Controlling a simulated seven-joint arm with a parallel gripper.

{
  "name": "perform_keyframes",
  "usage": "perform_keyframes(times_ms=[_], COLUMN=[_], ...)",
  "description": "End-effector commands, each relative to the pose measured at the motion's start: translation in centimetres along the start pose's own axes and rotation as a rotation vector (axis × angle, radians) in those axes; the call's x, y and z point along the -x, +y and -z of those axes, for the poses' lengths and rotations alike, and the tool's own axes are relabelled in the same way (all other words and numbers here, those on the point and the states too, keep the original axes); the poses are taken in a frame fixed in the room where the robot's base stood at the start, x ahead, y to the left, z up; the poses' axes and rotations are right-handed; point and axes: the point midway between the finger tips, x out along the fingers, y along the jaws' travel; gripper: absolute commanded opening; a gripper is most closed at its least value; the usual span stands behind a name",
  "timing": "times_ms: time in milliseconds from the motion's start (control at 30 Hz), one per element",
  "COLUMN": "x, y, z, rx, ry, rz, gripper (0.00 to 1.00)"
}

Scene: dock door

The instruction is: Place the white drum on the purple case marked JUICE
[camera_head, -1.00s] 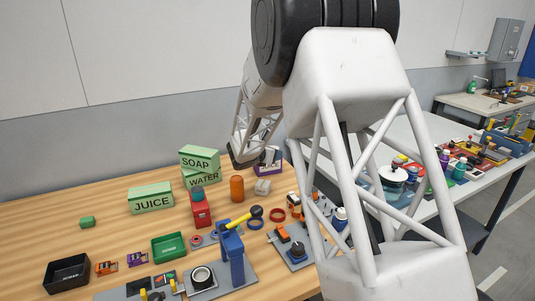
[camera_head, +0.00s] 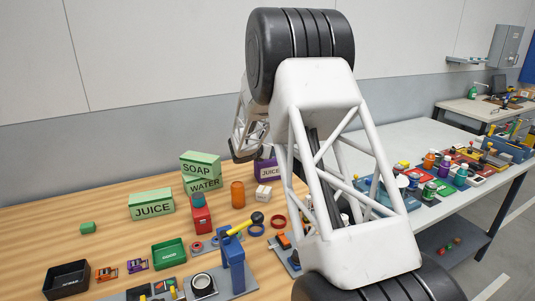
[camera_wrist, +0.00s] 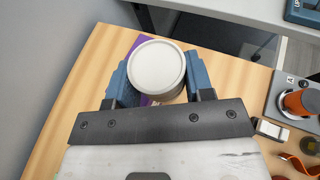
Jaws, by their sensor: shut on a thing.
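The white drum (camera_wrist: 157,69) is between the two blue fingers of my gripper (camera_wrist: 158,82) in the wrist view, its round top facing the camera. My gripper is shut on it. The purple case (camera_head: 268,172) marked JUICE stands at the back right of the wooden table in the head view. In the wrist view, purple of the case (camera_wrist: 143,41) shows beside and below the drum. Whether the drum touches the case cannot be told. In the head view my arm hides the drum and fingers.
A white die-like block (camera_head: 263,194) and an orange cylinder (camera_head: 238,194) stand close to the purple case. A green case marked JUICE (camera_head: 152,204) and stacked SOAP (camera_head: 200,164) and WATER (camera_head: 203,184) cases stand farther left. Bare wood lies at the table's back left.

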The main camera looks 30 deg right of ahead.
Motion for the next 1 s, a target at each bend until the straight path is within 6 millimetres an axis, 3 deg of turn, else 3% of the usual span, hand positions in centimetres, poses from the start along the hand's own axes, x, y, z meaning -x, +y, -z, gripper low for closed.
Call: perform_keyframes(times_ms=[433,1000], x=[-3.6,-4.1], y=[3.6,4.1], z=[-1.0,-0.8], rx=[0.000,0.000], ry=[0.000,0.000], rz=[0.000,0.000], gripper=[0.23,0.23])
